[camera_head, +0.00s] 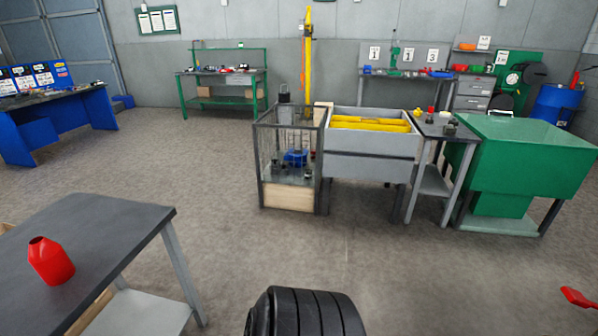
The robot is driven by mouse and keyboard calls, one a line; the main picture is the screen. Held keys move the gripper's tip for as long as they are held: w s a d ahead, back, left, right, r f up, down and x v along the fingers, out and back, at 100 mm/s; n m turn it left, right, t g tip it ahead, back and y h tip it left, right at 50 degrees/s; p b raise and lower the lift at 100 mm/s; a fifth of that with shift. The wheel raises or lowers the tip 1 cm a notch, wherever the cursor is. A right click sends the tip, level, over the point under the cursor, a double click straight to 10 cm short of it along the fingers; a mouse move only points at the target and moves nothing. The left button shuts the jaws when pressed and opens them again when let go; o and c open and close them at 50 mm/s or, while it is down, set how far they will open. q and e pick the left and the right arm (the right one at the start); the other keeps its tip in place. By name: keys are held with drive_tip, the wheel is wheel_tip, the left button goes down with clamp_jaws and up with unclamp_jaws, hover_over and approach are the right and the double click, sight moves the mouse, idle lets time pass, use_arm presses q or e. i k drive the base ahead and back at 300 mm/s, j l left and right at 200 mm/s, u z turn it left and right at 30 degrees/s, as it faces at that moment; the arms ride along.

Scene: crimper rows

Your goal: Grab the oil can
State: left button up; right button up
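A red can (50,262) with an opening at its top stands upright on a dark-topped table (110,225) at the lower left. It looks like the oil can. It stands near the table's front left part, with nothing touching it. Neither of my grippers shows in the head view, so I cannot see whether they are open or shut.
A black ribbed round thing (305,312) is at the bottom middle. A red part (578,298) shows at the right edge. A wire cage (290,160), a grey basin (368,165) and a green cabinet (520,165) stand ahead. Open floor (240,225) lies between.

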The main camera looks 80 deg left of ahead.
sight(47, 258)
drive_tip(key=k+u, duration=0.15)
drive_tip(key=u, duration=4.3)
drive_tip(key=j+u, duration=0.25)
drive_tip(key=j, duration=0.4)
drive_tip(key=i+j+u, duration=0.2)
drive_tip(key=j, duration=0.4)
drive_tip(key=k, duration=0.1)
